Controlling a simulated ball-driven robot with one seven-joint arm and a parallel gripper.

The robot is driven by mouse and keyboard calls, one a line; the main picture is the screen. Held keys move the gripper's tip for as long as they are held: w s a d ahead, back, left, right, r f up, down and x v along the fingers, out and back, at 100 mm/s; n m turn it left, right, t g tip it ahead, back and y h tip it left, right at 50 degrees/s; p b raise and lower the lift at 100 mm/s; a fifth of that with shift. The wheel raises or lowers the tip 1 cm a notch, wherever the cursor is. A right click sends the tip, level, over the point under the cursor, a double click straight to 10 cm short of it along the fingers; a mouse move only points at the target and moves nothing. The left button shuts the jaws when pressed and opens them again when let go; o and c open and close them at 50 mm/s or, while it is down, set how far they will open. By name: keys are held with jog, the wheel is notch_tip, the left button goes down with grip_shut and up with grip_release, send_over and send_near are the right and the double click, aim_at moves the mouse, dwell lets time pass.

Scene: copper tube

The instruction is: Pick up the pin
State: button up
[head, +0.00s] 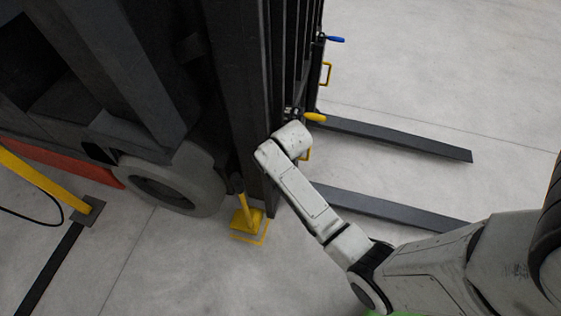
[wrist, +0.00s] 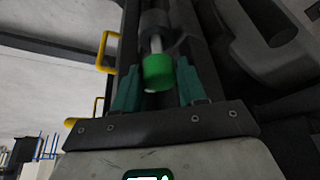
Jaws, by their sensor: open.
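A green cylinder end on a pale metal shaft, which looks like the pin (wrist: 158,74), shows in the wrist view. It sits between the two teal fingers of my gripper (wrist: 157,68), set against the dark mast. In the head view my arm's wrist end is against the forklift mast (head: 243,95); the fingers and the pin are hidden there.
The forklift's wheel (head: 180,185) and a yellow stand (head: 246,216) are left of my arm. Two forks (head: 400,140) reach right over the floor. A blue handle (head: 335,39) and yellow handles (head: 326,74) stick out from the mast. Floor at the right is open.

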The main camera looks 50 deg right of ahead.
jog(key=c, duration=0.7)
jog(key=shift+r, duration=0.1)
jog(key=shift+c, duration=0.2)
